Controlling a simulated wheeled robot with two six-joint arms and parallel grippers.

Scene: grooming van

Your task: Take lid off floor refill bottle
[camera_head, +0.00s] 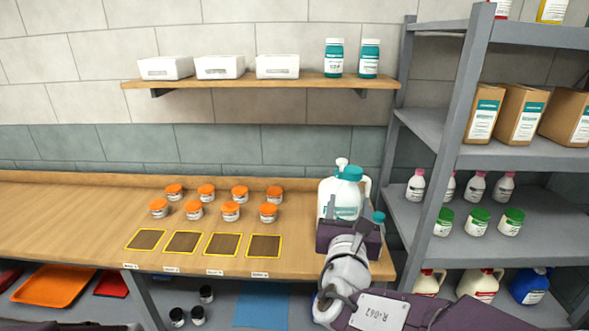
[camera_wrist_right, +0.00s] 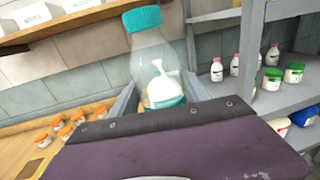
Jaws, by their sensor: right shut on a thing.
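The clear refill bottle with a teal lid (camera_head: 350,173) stands upright above my right gripper in the head view. In the right wrist view, the refill bottle (camera_wrist_right: 146,58) is between the fingers, with the teal lid (camera_wrist_right: 142,18) on its top. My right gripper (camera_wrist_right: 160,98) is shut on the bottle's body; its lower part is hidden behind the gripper. In the head view the right gripper (camera_head: 347,217) is over the right end of the counter. My left gripper is not in view.
A white pump bottle (camera_head: 341,163) stands behind the refill bottle. A small teal-topped item (camera_head: 378,216) is just right of my gripper. Several orange-lidded jars (camera_head: 231,211) stand on the counter (camera_head: 80,215) to the left. A grey shelf rack (camera_head: 440,150) stands close on the right.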

